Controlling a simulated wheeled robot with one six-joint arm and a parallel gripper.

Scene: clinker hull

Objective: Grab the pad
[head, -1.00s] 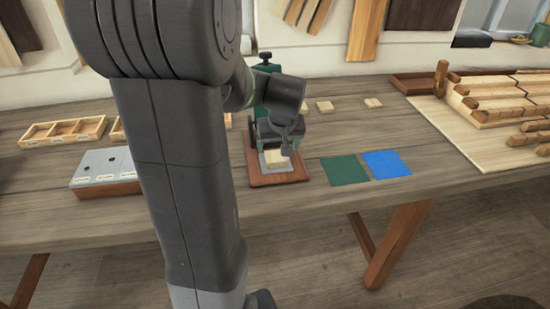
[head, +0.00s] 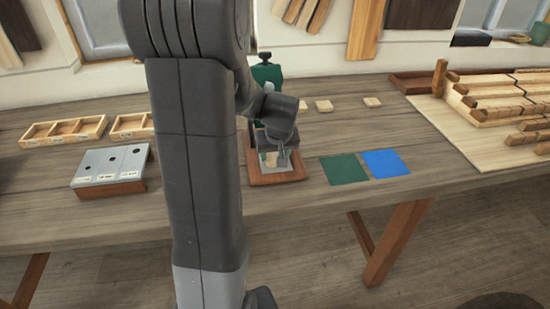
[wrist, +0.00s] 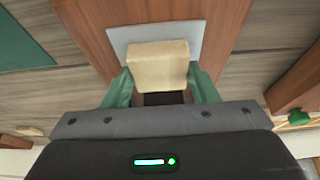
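The pad, a pale wooden block (wrist: 158,62), lies on a grey metal plate (wrist: 195,38) over a reddish-brown wooden base; in the head view the pad (head: 270,159) shows in part behind my fingers. My gripper (head: 278,160) points down over it. In the wrist view the green-tipped fingers of my gripper (wrist: 160,88) stand on either side of the pad's near end, very close to its sides. They look open, with the pad between them; I cannot tell whether they touch it. The pad appears to rest on the plate.
A green upright device (head: 266,72) stands behind the base. A green square (head: 344,169) and a blue square (head: 386,163) lie to the right. A grey block with holes (head: 112,165) and compartment trays (head: 65,132) are on the left. Small wooden pieces (head: 323,106) lie behind.

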